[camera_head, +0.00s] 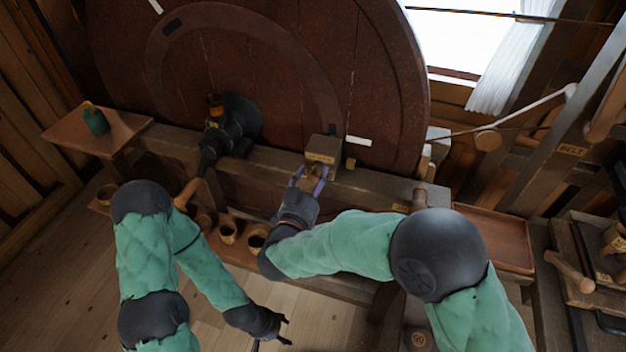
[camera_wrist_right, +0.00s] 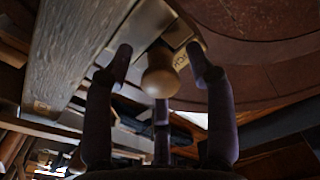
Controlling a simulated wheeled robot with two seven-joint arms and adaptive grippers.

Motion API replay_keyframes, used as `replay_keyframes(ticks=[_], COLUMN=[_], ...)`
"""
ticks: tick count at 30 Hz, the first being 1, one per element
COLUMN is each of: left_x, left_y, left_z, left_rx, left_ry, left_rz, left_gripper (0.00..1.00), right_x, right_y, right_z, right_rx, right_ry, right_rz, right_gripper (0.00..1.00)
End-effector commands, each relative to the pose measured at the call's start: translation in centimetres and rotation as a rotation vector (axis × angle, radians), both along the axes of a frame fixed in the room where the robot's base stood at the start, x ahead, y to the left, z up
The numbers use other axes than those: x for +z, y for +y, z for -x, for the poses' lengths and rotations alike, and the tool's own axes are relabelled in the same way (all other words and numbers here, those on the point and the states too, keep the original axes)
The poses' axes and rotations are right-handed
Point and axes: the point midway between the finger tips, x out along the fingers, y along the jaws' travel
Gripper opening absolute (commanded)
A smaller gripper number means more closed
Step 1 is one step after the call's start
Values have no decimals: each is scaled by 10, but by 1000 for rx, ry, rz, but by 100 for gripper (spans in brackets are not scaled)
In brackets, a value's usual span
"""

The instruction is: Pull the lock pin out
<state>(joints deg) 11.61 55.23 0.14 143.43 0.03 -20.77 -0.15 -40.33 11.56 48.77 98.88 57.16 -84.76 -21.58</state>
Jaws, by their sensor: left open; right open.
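A small wooden block with a label (camera_head: 323,150) is mounted on the beam in front of the big dark red wheel. A rounded wooden knob, which looks like the lock pin's handle, sticks out of it; it shows clearly in the right wrist view (camera_wrist_right: 160,76). My right gripper (camera_head: 308,180) is at the block. Its fingers (camera_wrist_right: 163,75) are spread on either side of the knob and look apart from it. The pin's shaft is hidden behind the knob. My left gripper (camera_head: 275,329) is open and empty, low over the floor, away from the block.
The dark red wheel (camera_head: 270,70) fills the back. A black fixture with a wooden-handled lever (camera_head: 187,193) stands left of the block, with several cups (camera_head: 228,232) below. A green bottle (camera_head: 96,119) stands on a left shelf. A reddish tray (camera_head: 495,238) is at right.

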Motion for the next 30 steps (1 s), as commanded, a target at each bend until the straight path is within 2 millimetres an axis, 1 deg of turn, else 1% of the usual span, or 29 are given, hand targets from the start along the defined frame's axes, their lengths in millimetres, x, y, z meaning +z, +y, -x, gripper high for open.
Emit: replay_keyframes(ticks=[5,8,9,11,12,17,20,24,25,30], left_x=[0,0,0,0,0,1,5,11,11,10], left_y=[0,0,0,0,0,0,0,0,0,0], left_z=[0,0,0,0,0,0,0,0,0,0], left_rx=[0,0,0,0,0,0,0,0,0,0], left_ry=[0,0,0,0,0,0,0,0,0,0], left_rz=[0,0,0,0,0,0,0,0,0,0], left_gripper=[58,58,58,58,58,58,58,58,58,58], right_x=[0,0,0,0,0,0,0,0,0,-2], right_y=[0,0,0,0,0,1,5,11,11,11], right_z=[0,0,0,0,0,2,10,30,32,33], right_rx=[0,0,0,0,0,1,3,4,4,2], right_ry=[0,0,0,1,1,1,3,5,4,4], right_rz=[0,0,0,0,0,1,0,2,2,2], right_gripper=[56,30,19,2,0,0,0,0,0,0])
